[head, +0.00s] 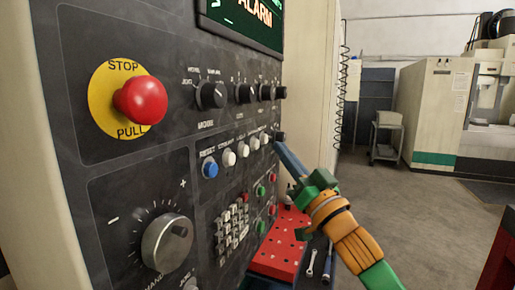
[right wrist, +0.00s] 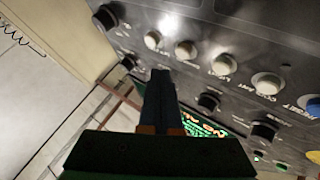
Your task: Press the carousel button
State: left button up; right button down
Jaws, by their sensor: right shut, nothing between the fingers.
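The dark control panel (head: 212,126) has a row of push buttons: a blue one (head: 209,168) marked RESET, then several white ones. The labels farther along the row are too small or blurred to read, so I cannot tell which button is the carousel one. My right gripper (head: 277,146) is shut and empty, its blue-grey fingertips close to the far end of this row. In the right wrist view its fingers (right wrist: 160,78) point toward the panel, below the far white button (right wrist: 152,40) in the picture. I cannot tell whether they touch anything. My left gripper is out of view.
A red emergency stop (head: 141,101) sticks out at upper left, above a grey dial (head: 168,243). Black selector knobs (head: 210,95) line the panel above the buttons. A red pegboard tray (head: 285,245) stands below.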

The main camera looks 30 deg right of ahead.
jog(key=shift+s+d+b, duration=0.65)
jog(key=shift+s+d, duration=0.3)
jog(key=shift+s, duration=0.25)
dwell(1.6)
